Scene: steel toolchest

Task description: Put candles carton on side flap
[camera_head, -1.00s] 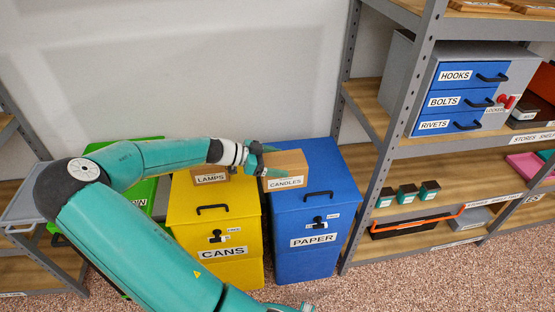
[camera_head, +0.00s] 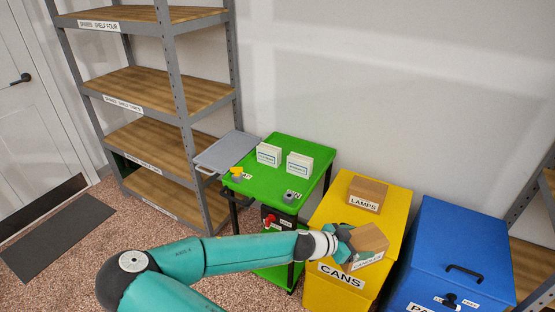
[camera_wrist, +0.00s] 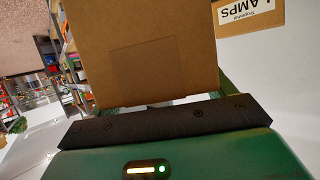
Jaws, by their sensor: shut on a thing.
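The candles carton (camera_head: 372,240) is a brown cardboard box with a white label, partly covered by my gripper in the head view. My gripper (camera_head: 347,242) is shut on it and holds it over the front of the yellow CANS bin. The carton also fills the upper middle of the wrist view (camera_wrist: 145,50). The side flap (camera_head: 226,150) looks to be the grey panel at the left of the green cart (camera_head: 262,185). Its top looks empty, and it is well left of my gripper.
A lamps carton (camera_head: 367,194) stands on the yellow bin (camera_head: 332,211). Two white boxes (camera_head: 284,159), a yellow-topped item (camera_head: 237,174) and a small grey item (camera_head: 290,196) are on the cart. A blue bin (camera_head: 465,240) is right; shelving (camera_head: 165,90) stands behind the flap.

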